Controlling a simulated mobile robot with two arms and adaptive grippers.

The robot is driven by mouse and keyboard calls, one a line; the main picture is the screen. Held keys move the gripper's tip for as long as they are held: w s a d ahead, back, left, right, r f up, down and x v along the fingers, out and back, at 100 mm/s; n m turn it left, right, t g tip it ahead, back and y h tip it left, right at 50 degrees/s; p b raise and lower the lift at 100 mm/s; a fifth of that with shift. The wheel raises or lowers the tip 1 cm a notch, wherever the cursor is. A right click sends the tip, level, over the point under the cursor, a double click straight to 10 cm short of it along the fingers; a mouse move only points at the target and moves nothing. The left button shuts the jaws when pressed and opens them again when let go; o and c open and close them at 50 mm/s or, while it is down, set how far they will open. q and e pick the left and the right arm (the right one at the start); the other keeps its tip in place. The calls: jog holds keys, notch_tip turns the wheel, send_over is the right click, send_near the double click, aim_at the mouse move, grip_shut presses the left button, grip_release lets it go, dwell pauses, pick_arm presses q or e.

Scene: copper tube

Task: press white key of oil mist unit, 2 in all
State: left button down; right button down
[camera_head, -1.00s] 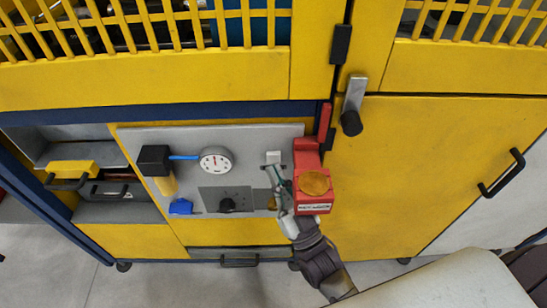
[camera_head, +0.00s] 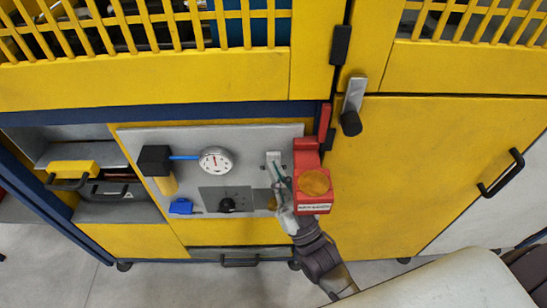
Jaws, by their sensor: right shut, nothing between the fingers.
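The oil mist unit sits on a grey panel (camera_head: 260,141) set in the yellow machine front. A small white key (camera_head: 273,156) shows at the panel's upper right, just left of the red box (camera_head: 314,203). My right gripper (camera_head: 276,170) is shut and empty, its fingertips at the white key's lower part. I cannot tell whether they touch it or how far in the key is. The red box hides part of the gripper. My left gripper is not in view.
The red box with an orange round top juts out close to the right gripper. A round gauge (camera_head: 216,160), a black knob (camera_head: 227,205) and a blue part (camera_head: 181,206) are on the panel to the left. A door handle (camera_head: 352,106) stands out at upper right.

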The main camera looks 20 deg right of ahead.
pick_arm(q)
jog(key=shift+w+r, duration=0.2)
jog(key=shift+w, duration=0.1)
pick_arm(e)
jog(key=shift+w, duration=0.15)
jog(key=shift+w+d, duration=0.1)
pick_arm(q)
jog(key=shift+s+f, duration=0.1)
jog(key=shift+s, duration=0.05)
pick_arm(e)
jog(key=shift+w, duration=0.1)
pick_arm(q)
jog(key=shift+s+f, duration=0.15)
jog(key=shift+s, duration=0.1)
pick_arm(e)
jog(key=shift+s, duration=0.25)
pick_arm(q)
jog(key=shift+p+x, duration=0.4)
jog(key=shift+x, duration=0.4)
pick_arm(e)
jog(key=shift+s+a, duration=0.25)
jog(key=shift+s, duration=0.35)
